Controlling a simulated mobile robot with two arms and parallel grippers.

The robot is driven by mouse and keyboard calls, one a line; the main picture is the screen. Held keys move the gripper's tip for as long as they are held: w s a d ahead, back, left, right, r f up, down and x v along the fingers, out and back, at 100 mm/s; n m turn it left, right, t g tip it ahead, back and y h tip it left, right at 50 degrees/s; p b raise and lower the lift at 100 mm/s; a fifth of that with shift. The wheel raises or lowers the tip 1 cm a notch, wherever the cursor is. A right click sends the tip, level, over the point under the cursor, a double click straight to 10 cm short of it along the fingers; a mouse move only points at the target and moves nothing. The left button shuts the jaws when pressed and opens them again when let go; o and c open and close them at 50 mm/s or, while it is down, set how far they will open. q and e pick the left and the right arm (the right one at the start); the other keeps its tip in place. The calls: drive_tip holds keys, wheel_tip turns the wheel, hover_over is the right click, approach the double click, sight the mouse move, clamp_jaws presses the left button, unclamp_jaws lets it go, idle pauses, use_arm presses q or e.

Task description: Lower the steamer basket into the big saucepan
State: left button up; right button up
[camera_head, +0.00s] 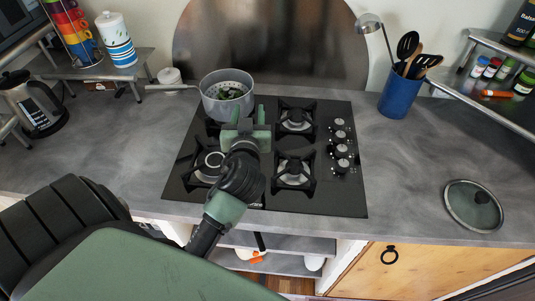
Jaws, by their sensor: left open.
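The big grey saucepan (208,107) stands on the back-left burner of the black gas hob, its handle pointing left. A light perforated steamer basket (222,80) with green pieces in it sits inside the saucepan's rim; how deep it rests I cannot tell. My left gripper (248,113) is open, its two green fingers pointing toward the back, at the saucepan's near right side. It covers a bit of the hob, and I see nothing held between its fingers. Whether it touches the saucepan is unclear. My right gripper is out of view.
The hob (335,200) has free burners at front and right, and knobs along its right side. A blue utensil pot (399,96) stands behind right. A glass lid (473,206) lies on the right counter. A kettle (34,103) and shelf stand left. The left counter is mostly clear.

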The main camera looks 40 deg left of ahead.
use_arm(q)
drive_tip(key=s+d+f+m+t+h+b, duration=0.2)
drive_tip(key=s+d+f+m+h, duration=0.1)
drive_tip(key=d, duration=0.6)
wheel_tip(320, 180, down, 2)
drive_tip(key=shift+s+f+m+h, duration=0.1)
drive_tip(key=shift+s+m+h, duration=0.2)
drive_tip(key=shift+s+h, duration=0.7)
drive_tip(key=shift+s+d, duration=0.1)
drive_tip(key=shift+s, duration=0.1)
